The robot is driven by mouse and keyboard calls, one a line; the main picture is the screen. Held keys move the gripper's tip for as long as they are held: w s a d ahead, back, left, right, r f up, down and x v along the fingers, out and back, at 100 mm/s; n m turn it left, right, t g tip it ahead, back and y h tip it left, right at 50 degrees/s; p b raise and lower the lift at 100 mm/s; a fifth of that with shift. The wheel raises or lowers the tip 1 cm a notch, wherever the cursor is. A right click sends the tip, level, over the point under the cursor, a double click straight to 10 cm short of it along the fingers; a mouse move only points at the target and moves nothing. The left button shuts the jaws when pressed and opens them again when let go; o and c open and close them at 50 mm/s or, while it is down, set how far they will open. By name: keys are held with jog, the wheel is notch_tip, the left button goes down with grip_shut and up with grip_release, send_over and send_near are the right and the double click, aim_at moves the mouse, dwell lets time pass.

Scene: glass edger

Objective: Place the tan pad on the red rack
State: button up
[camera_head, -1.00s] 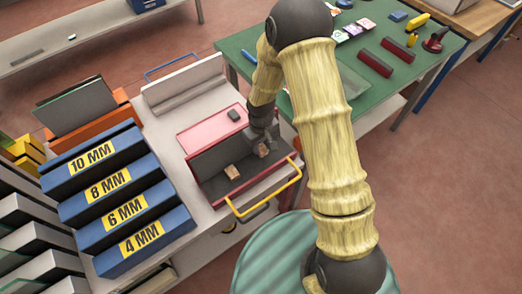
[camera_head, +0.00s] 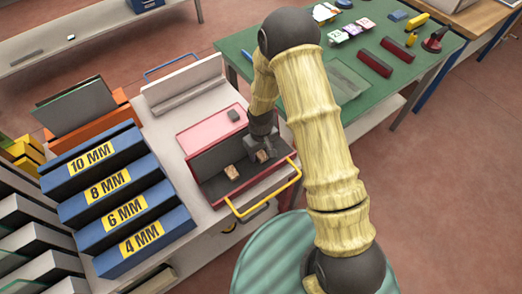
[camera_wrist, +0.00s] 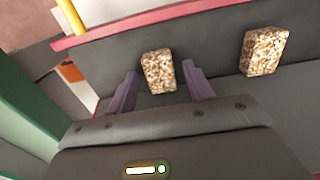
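One tan speckled pad (camera_wrist: 158,70) lies on the dark floor of a red-edged open box (camera_head: 207,200), between my gripper's fingertips in the wrist view, with small gaps at its sides. My gripper (camera_wrist: 160,84) is open around it. In the head view my gripper (camera_head: 262,153) reaches down into the box and mostly hides this pad. A second tan pad (camera_wrist: 264,52) lies to the right in the wrist view; it also shows left of my gripper in the head view (camera_head: 232,173). I cannot tell which red thing is the rack.
A pink-red panel (camera_head: 208,133) with a small dark block (camera_head: 233,115) adjoins the box. A yellow handle (camera_head: 268,199) runs along the box's near side. Blue labelled boxes (camera_head: 125,205) stand at left. A green table (camera_head: 398,88) at right holds dark red bars (camera_head: 373,64).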

aim_at(261, 153)
notch_tip(261, 153, up, 12)
jog(key=shift+r, duration=0.15)
dwell(0.7)
dwell(0.5)
jog(key=s+d+r+m+t, duration=0.2)
jog(key=s+d+r+m, duration=0.4)
jog(key=s+d+r, duration=0.6)
jog(key=shift+s+d+m+t, duration=0.3)
jog(key=shift+d+m, duration=0.1)
jog(key=shift+d, duration=0.4)
